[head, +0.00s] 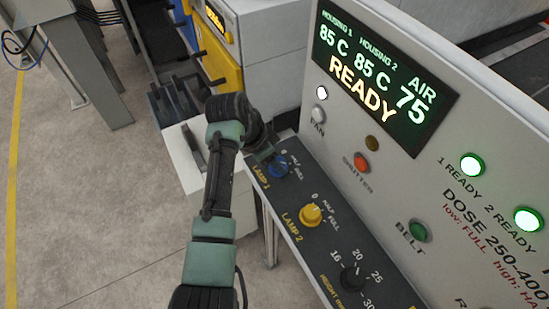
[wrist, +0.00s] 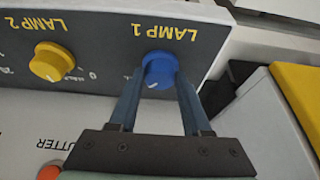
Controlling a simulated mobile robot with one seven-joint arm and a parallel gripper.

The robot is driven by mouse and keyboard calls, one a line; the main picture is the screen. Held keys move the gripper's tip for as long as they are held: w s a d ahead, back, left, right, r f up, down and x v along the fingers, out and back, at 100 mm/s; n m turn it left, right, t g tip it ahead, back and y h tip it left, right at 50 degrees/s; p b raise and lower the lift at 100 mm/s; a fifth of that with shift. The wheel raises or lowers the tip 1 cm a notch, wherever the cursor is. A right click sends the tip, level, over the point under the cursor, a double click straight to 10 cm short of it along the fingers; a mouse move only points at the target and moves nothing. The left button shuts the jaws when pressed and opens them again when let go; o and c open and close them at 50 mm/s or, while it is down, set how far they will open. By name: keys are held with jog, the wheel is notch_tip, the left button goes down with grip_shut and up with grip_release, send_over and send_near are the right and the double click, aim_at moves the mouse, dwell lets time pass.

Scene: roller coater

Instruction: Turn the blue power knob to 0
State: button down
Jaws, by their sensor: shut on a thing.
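The blue knob (head: 277,167) is on the dark sloped panel above the label LAMP 1, with the marks 0, HALF and FULL beside it. In the wrist view the blue knob (wrist: 159,68) sits between the two fingers of my gripper (wrist: 157,80), which is shut on it. The knob's white pointer line shows on its face, toward the lower left in the wrist view. Its scale marks are hidden there, so I cannot tell which mark it meets. In the head view my gripper (head: 264,153) is at the knob, with its fingers partly hidden.
Above are the red shutter button (head: 362,162), the green belt button (head: 418,231) and a display (head: 380,75) reading READY. Open floor (head: 90,200) is at left.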

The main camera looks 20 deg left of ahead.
jog(key=shift+r, duration=0.1)
jog(key=n+p, duration=0.1)
jog(key=n+y+p, duration=0.1)
jog(key=n+t+p, duration=0.1)
jog(key=shift+d+r+n, duration=0.1)
jog(key=shift+d+n, duration=0.15)
jog(key=shift+n, duration=0.15)
jog(key=n+y+p, duration=0.1)
jog(key=n, duration=0.1)
jog(key=n+y+p, duration=0.1)
jog(key=n, duration=0.2)
jog(key=shift+d+y+p, duration=0.2)
jog(key=shift+y+p, duration=0.1)
jog(key=n, duration=0.2)
jog(key=n+y, duration=0.1)
jog(key=n, duration=0.2)
jog(key=shift+d+y, duration=0.15)
jog(key=shift+y, duration=0.15)
jog(key=shift+w+d+n+g+y+b, duration=0.15)
jog(key=shift+n+g+y, duration=0.2)
jog(key=shift+n, duration=0.7)
jog(key=shift+a+n+g+y+b, duration=0.2)
jog(key=shift+n+g, duration=0.25)
jog(key=shift+n, duration=0.6)
jog(key=shift+c, duration=1.8)
grip_release()
